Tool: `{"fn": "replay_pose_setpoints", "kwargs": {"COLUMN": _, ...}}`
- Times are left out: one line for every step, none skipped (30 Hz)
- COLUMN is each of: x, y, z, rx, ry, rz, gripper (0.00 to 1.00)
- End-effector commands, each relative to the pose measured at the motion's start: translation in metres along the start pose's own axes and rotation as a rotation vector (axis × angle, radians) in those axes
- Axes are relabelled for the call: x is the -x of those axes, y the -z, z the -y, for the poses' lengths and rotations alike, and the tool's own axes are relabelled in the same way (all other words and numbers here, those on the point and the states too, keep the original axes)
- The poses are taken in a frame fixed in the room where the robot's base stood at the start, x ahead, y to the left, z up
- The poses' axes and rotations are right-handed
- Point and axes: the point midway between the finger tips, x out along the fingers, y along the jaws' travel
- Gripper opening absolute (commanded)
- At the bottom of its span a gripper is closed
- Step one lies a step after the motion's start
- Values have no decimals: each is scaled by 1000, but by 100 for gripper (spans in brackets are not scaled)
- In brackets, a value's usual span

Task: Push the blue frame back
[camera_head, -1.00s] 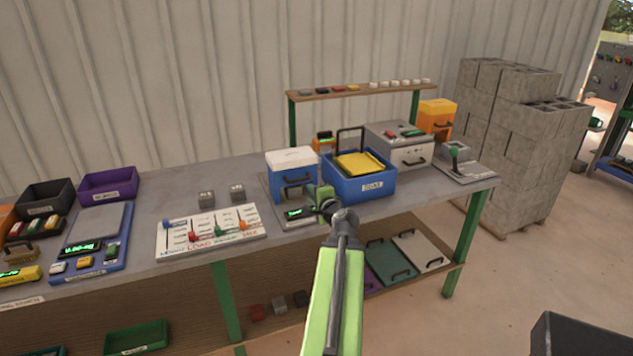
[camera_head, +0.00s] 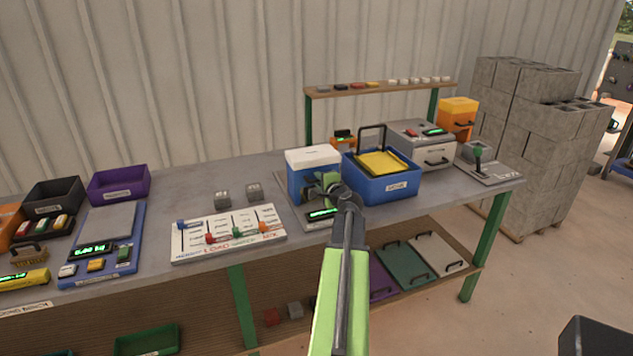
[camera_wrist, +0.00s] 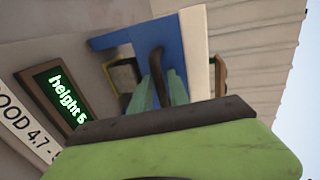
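The blue frame (camera_head: 300,184) is a blue, white-topped box-like part on the press at the bench's right half. Its dark handle (camera_wrist: 157,66) shows in the wrist view in front of the blue face (camera_wrist: 183,50). My gripper (camera_head: 330,182) is at the front of the frame in the head view. In the wrist view its two greenish fingers (camera_wrist: 159,90) stand apart, one on each side of the handle. I cannot tell whether they touch it. The press's green display (camera_wrist: 66,98) reads "height" with a partly cut-off number.
A blue bin (camera_head: 385,188) with yellow contents and an upright dark handle stands close right of the frame. A grey machine (camera_head: 432,152) is behind it. A lever board (camera_head: 230,233) and two grey blocks lie left on the bench.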

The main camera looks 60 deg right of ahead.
Motion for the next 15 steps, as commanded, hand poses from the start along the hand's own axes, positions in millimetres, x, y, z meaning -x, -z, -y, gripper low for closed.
{"fn": "replay_pose_setpoints", "kwargs": {"x": 0, "y": 2, "z": 0, "rx": 0, "ry": 0, "rz": -2, "gripper": 22}}
{"fn": "replay_pose_setpoints", "kwargs": {"x": 0, "y": 2, "z": 0, "rx": 0, "ry": 0, "rz": -2, "gripper": 22}}
{"fn": "replay_pose_setpoints", "kwargs": {"x": 0, "y": 2, "z": 0, "rx": 0, "ry": 0, "rz": -2, "gripper": 22}}
{"fn": "replay_pose_setpoints", "kwargs": {"x": 0, "y": 2, "z": 0, "rx": -1, "ry": 0, "rz": -3, "gripper": 22}}
{"fn": "replay_pose_setpoints", "kwargs": {"x": 1, "y": 3, "z": 0, "rx": -1, "ry": 0, "rz": -3, "gripper": 22}}
{"fn": "replay_pose_setpoints", "kwargs": {"x": 1, "y": 3, "z": 0, "rx": -1, "ry": 0, "rz": -3, "gripper": 22}}
{"fn": "replay_pose_setpoints", "kwargs": {"x": 1, "y": 3, "z": 0, "rx": -1, "ry": 0, "rz": -4, "gripper": 18}}
{"fn": "replay_pose_setpoints", "kwargs": {"x": 1, "y": 3, "z": 0, "rx": -1, "ry": 0, "rz": -4, "gripper": 14}}
{"fn": "replay_pose_setpoints", "kwargs": {"x": 1, "y": 3, "z": 0, "rx": -1, "ry": 0, "rz": -4, "gripper": 8}}
{"fn": "replay_pose_setpoints", "kwargs": {"x": 1, "y": 4, "z": 0, "rx": -1, "ry": 0, "rz": -4, "gripper": 5}}
{"fn": "replay_pose_setpoints", "kwargs": {"x": 1, "y": 4, "z": 0, "rx": -1, "ry": 0, "rz": -4, "gripper": 1}}
{"fn": "replay_pose_setpoints", "kwargs": {"x": 1, "y": 4, "z": 0, "rx": -1, "ry": 0, "rz": -4, "gripper": 0}}
{"fn": "replay_pose_setpoints", "kwargs": {"x": 1, "y": 4, "z": 0, "rx": -1, "ry": 0, "rz": -4, "gripper": 0}}
{"fn": "replay_pose_setpoints", "kwargs": {"x": 1, "y": 4, "z": 0, "rx": -1, "ry": 0, "rz": -4, "gripper": 0}}
{"fn": "replay_pose_setpoints", "kwargs": {"x": 1, "y": 4, "z": 0, "rx": -1, "ry": 0, "rz": -5, "gripper": 0}}
